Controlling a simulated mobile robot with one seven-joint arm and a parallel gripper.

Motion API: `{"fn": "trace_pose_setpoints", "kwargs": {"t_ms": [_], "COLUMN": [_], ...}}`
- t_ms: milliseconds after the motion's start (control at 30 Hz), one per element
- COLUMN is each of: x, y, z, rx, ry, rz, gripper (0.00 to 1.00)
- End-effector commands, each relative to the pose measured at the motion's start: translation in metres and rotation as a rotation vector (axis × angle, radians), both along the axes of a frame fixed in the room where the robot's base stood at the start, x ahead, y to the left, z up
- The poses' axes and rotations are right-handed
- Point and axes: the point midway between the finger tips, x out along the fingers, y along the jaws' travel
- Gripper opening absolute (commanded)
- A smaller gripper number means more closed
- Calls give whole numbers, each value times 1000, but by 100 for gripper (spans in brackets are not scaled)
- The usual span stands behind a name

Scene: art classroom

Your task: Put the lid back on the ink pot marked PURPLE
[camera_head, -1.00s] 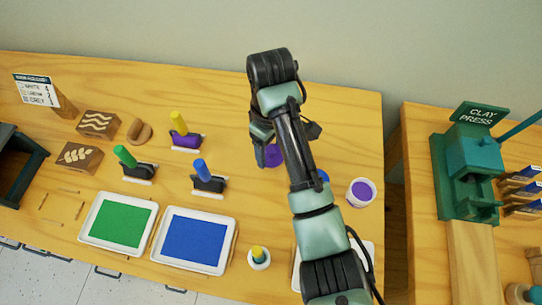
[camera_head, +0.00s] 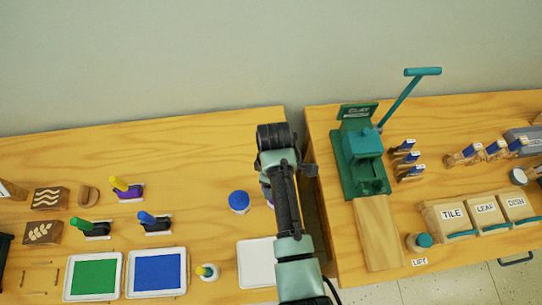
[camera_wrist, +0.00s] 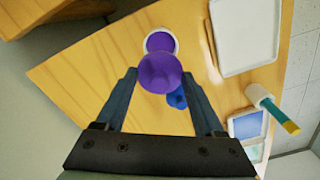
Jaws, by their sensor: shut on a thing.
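My gripper (camera_wrist: 160,80) is shut on the purple lid (camera_wrist: 160,74), which shows as a round purple disc between the fingertips in the wrist view. Just beyond it is the open ink pot (camera_wrist: 161,41), a white rim around purple ink. The lid overlaps the pot's near edge in this view; I cannot tell the height between them. No PURPLE marking is readable. In the head view my arm covers most of the gripper, and only a sliver of purple shows beside it.
A blue-lidded pot (camera_head: 238,202) stands close by, left of my arm; its blue top (camera_wrist: 177,98) shows beside the lid. A white tray (camera_head: 257,264) lies nearer. A gap separates this table from the clay press (camera_head: 361,158) table.

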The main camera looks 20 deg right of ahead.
Motion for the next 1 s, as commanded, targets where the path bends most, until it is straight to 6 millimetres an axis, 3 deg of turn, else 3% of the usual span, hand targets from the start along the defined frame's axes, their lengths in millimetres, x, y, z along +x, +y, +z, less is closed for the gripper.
{"fn": "trace_pose_setpoints", "kwargs": {"t_ms": [367,1000], "x": [-7,-6], "y": [0,0], "z": [-7,-59], "rx": [-7,-7], "ry": [4,3], "rz": [25,24], "gripper": [19,19]}}
